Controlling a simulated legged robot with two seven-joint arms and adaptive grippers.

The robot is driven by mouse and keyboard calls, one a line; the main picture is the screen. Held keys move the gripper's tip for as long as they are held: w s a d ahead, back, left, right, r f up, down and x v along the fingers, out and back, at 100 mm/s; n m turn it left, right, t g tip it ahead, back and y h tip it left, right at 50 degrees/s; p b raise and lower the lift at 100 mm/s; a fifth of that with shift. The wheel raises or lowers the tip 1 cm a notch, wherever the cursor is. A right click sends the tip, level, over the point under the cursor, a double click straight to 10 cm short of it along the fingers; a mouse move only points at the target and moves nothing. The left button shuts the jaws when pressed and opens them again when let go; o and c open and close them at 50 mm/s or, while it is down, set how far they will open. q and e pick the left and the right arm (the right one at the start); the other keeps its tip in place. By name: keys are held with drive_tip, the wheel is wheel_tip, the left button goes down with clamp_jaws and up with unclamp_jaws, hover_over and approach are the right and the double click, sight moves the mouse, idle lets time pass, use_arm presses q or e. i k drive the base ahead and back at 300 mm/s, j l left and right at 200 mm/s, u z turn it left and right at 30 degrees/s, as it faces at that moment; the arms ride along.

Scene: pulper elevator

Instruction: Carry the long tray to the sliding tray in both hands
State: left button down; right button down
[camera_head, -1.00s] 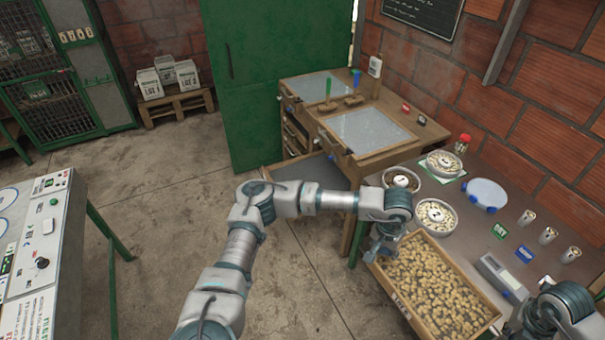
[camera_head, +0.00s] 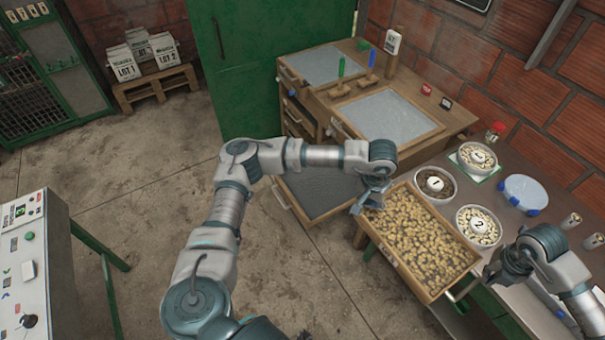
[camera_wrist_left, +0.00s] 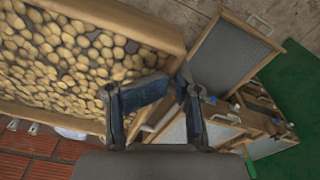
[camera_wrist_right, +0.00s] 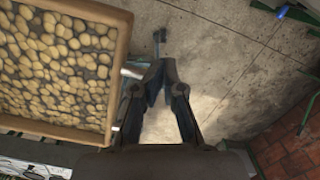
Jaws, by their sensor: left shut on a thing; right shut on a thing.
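The long tray (camera_head: 396,259) is a wooden box full of pale beans, held roughly level beside the front edge of the right table. My left gripper (camera_head: 368,201) is shut on its far end; the left wrist view shows the fingers (camera_wrist_left: 165,95) at the tray's end. My right gripper (camera_head: 490,274) is shut at the near end, where a metal handle shows; its fingers (camera_wrist_right: 150,80) partly hide the grip. The sliding tray (camera_head: 322,186), grey with a wooden frame, is pulled out low from the wooden cabinet, left of and beyond the long tray.
The wooden cabinet (camera_head: 440,140) has grey panels and green and blue handled tools on top. Numbered bowls, including bowl 2 (camera_head: 478,226), stand on the table right of the long tray. A control panel (camera_head: 30,265) stands at left. Open concrete floor (camera_head: 120,190) lies between.

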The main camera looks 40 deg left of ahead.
sight(313, 184)
drive_tip(key=i+j, duration=0.1)
drive_tip(key=j, duration=0.35)
drive_tip(key=i+j, duration=0.1)
drive_tip(key=j, duration=0.35)
drive_tip(key=i+j, duration=0.15)
drive_tip(key=j, duration=0.3)
drive_tip(key=i+j, duration=0.1)
drive_tip(key=j, duration=0.35)
drive_tip(key=i+j, duration=0.1)
drive_tip(key=j, duration=0.35)
drive_tip(key=i+j, duration=0.1)
drive_tip(key=j, duration=0.35)
